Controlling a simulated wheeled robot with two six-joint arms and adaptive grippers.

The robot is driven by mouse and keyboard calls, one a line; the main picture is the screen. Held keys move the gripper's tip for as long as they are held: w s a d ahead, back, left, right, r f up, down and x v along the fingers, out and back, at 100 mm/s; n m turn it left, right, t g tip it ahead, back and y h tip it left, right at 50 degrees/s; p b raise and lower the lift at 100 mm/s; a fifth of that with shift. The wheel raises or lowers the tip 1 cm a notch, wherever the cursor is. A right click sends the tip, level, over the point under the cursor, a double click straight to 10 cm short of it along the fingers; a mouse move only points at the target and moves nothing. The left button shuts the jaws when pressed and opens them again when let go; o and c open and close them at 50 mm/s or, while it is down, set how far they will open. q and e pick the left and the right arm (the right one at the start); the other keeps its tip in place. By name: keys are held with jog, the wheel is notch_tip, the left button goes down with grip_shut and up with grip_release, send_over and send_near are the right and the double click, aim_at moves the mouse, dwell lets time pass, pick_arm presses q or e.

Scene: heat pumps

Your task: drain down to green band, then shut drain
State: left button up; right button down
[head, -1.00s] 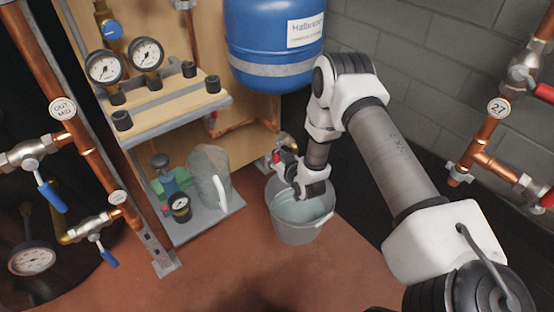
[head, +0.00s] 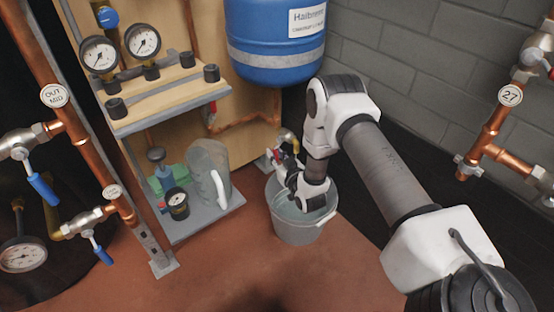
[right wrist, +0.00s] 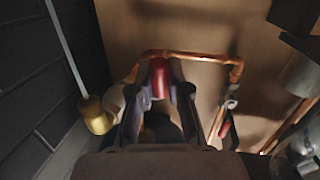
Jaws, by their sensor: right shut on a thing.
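My right gripper (head: 281,160) reaches down over the grey bucket (head: 298,230) to the drain valve (head: 289,138), low at the foot of the wooden panel. In the right wrist view my right gripper (right wrist: 160,88) is shut on a red handle (right wrist: 158,77), which sits between its fingers. The valve body and outlet are mostly hidden by the gripper. Two round white gauges (head: 99,55) (head: 142,41) stand on the upper shelf; their needles and any green band are too small to read. The bucket appears to hold some liquid, partly hidden by my wrist. My left gripper is out of view.
A blue tank (head: 275,45) hangs above the drain. Copper pipes with blue-handled valves (head: 43,190) stand at left; another pipe, tagged 27 (head: 510,95), stands at right. The floor in front is clear.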

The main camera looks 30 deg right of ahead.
jog(key=shift+w+f+t+b, duration=0.3)
jog(key=shift+t+b, duration=0.45)
jog(key=shift+t, duration=0.15)
jog(key=shift+w+r+m+t+b, duration=0.1)
jog(key=shift+r+m+t+b, duration=0.1)
jog(key=shift+m+t+b, duration=0.1)
jog(key=c, duration=1.1)
grip_release()
jog(key=s, duration=0.5)
jog(key=s+a+f, duration=0.1)
jog(key=s, duration=0.1)
jog(key=shift+s, duration=0.15)
